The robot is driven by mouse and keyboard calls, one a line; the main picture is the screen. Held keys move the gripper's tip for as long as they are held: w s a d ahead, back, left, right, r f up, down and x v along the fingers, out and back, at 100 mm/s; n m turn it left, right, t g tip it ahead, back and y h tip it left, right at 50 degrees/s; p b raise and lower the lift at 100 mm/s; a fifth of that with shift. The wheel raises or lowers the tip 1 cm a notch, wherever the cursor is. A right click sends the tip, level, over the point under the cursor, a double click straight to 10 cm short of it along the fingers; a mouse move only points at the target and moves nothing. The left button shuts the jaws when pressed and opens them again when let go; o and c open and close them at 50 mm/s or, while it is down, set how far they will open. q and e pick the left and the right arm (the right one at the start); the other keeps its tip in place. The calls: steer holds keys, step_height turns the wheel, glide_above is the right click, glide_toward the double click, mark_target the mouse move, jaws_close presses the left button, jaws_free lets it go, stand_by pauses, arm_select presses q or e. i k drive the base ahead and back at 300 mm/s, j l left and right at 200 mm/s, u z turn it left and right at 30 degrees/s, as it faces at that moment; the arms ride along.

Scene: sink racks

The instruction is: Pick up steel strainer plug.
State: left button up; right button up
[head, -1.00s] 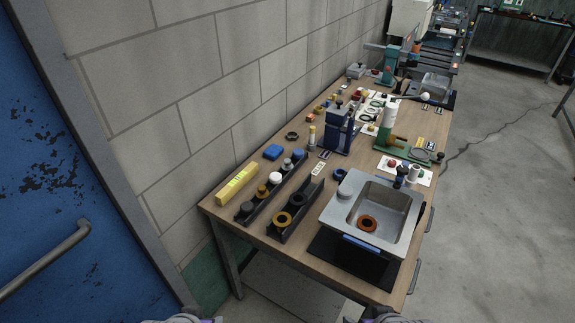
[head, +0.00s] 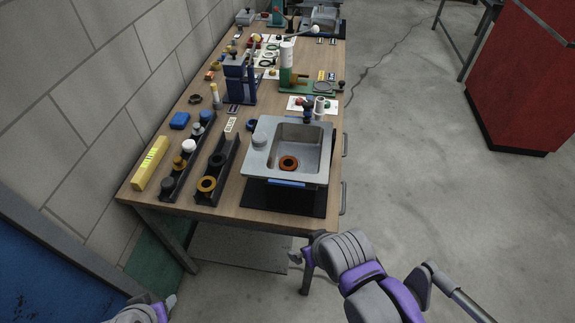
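A black rack (head: 164,196) on the left of the table holds a row of several plugs. A small grey, metal-looking plug (head: 197,130) stands in it between a white plug (head: 188,146) and a blue one (head: 206,116); it looks like the steel strainer plug, though it is small in view. A brass-coloured plug (head: 179,163) and a dark one are nearer. My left gripper (head: 168,304) is at the bottom left, well short of the table. My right gripper (head: 297,258) is in front of the table's near edge, below the sink. Both are far from the plug, their finger openings unclear.
A second black rack (head: 204,199) with ring parts stands to the right. A steel sink (head: 258,164) holds an orange-brown ring (head: 288,163). The wall borders the table's left; open floor lies right.

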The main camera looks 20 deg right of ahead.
mark_target(198, 131)
steer(key=i+j+u, duration=0.65)
steer(key=i, duration=0.45)
